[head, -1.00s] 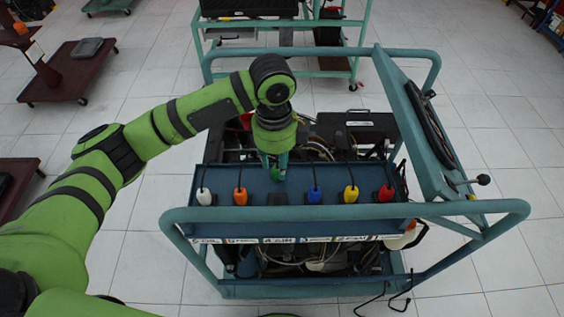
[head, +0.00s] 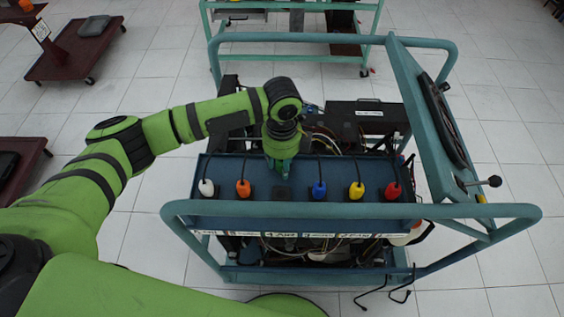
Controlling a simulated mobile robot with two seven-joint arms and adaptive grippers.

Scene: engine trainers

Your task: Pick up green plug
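My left gripper (head: 280,166) points down at the blue panel of the engine trainer, just behind a dark square socket (head: 282,192). The socket sits between the orange plug (head: 243,188) and the blue plug (head: 319,189), and no plug shows standing in it. I cannot make out a separate green plug; green and teal colours blend at the fingertips, which look close together. Whether they are shut on the plug is too small to tell. My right gripper is out of view.
White (head: 207,187), yellow (head: 356,190) and red (head: 393,190) plugs with black cables stand in the same row. A teal tube rail (head: 350,210) runs in front. A tilted panel (head: 433,120) stands at the right.

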